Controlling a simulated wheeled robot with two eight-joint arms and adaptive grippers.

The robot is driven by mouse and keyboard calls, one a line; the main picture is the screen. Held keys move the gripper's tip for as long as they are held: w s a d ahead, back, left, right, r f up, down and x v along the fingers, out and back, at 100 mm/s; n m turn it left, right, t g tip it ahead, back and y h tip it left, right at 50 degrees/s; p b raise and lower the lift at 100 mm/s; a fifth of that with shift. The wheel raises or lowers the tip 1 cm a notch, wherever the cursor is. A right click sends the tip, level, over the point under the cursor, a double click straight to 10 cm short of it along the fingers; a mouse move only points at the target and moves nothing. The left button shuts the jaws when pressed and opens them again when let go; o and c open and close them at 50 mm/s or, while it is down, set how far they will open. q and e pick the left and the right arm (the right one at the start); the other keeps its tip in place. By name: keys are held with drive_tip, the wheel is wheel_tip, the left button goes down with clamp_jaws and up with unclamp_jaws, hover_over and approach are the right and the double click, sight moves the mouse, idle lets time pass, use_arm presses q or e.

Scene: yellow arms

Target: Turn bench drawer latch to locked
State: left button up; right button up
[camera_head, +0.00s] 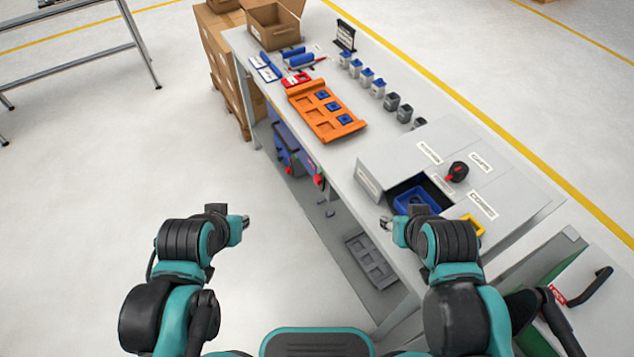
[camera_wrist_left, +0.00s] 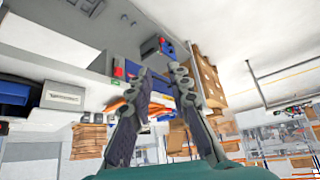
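A black round latch knob with a red pointer (camera_head: 457,171) sits on top of the grey drawer unit (camera_head: 405,150) at the bench's right part. The red part points toward the lower left. White labels lie around it, too small to read. An opening in the unit's top shows a blue bin (camera_head: 416,200). My left gripper (camera_head: 244,222) is over the floor, left of the bench, far from the latch. In the left wrist view (camera_wrist_left: 163,80) its fingers are apart with nothing held. My right gripper (camera_head: 385,222) is beside the bench's near edge, lower left of the latch; its fingers are unclear.
An orange tray (camera_head: 318,116) with blue pieces lies on the bench. Several small grey and blue containers (camera_head: 378,88) line its far edge. A yellow piece (camera_head: 472,226) is near the right gripper. A cabinet with a black handle (camera_head: 590,287) stands right.

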use_arm(q)
drive_tip(key=o, duration=0.4)
drive_tip(key=w+d+m, duration=0.1)
drive_tip(key=w, duration=0.1)
drive_tip(key=w+d+r+m, duration=0.1)
drive_tip(key=w, duration=0.1)
drive_tip(key=w+d+r+m+g+h, duration=0.1)
drive_tip(key=w, duration=0.2)
drive_tip(key=shift+d+p, duration=0.1)
drive_tip(key=shift+p, duration=0.25)
drive_tip(key=shift+c, duration=0.2)
drive_tip(key=m+g+h+p, duration=0.2)
drive_tip(key=m+g+h, duration=0.15)
drive_tip(key=m, duration=0.55)
approach(317, 177)
drive_tip(key=shift+y, duration=0.25)
drive_tip(key=b+x, duration=0.3)
drive_tip(key=x, duration=0.5)
drive_tip(key=shift+d+f, duration=0.3)
drive_tip(key=shift+f, duration=0.05)
clamp_jaws()
